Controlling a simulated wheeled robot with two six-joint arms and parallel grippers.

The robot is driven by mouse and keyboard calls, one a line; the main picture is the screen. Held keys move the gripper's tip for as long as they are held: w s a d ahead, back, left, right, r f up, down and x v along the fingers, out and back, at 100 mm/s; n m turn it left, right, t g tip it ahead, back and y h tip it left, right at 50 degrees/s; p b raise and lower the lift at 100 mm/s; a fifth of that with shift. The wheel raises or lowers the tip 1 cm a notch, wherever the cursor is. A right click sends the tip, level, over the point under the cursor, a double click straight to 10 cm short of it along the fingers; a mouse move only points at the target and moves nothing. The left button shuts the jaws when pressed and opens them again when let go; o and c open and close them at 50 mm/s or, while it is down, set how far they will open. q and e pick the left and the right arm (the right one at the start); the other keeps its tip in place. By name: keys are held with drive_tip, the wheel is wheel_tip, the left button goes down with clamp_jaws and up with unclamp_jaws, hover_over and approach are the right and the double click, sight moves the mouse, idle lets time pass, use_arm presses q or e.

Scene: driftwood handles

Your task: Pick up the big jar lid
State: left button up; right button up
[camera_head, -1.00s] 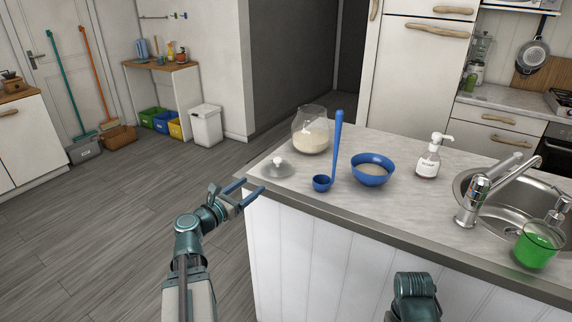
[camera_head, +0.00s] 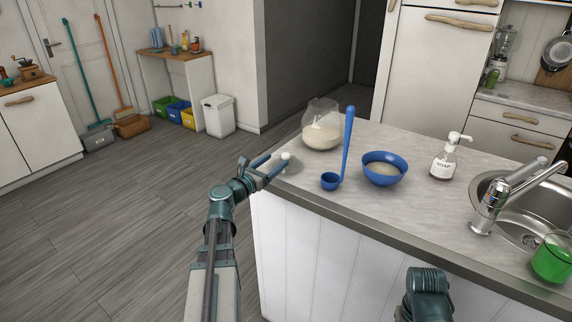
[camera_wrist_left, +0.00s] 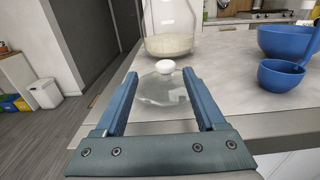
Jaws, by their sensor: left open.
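The big jar lid is a clear glass disc with a white round knob (camera_head: 286,157), lying on the counter near its left corner. In the left wrist view the lid (camera_wrist_left: 160,90) shows between and beyond my fingers, with its knob near the fingertips. My left gripper (camera_head: 274,166) is open at the counter's edge, its fingertips close to the lid and partly covering it in the head view. Nothing is held; I cannot tell whether the fingers touch it. The glass jar (camera_head: 322,128) with pale contents stands just behind. My right gripper is not in view.
A blue ladle (camera_head: 345,150) stands upright right of the lid, beside a blue bowl (camera_head: 384,170). A soap bottle (camera_head: 444,158), a sink (camera_head: 492,192) and a green cup (camera_head: 552,260) are farther right. Open floor (camera_head: 120,220) lies left of the counter.

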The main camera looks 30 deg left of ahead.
sight(283, 157)
use_arm(q)
drive_tip(key=shift+w+d+r, duration=0.1)
drive_tip(key=shift+w+d, duration=0.1)
drive_tip(key=shift+w, duration=0.8)
drive_tip(key=shift+w+d+f, duration=0.1)
drive_tip(key=shift+w+d, duration=0.15)
drive_tip(key=shift+w, duration=0.7)
drive_tip(key=shift+w+d+r, duration=0.1)
drive_tip(key=shift+w+d, duration=0.1)
drive_tip(key=shift+w, duration=0.8)
clamp_jaws()
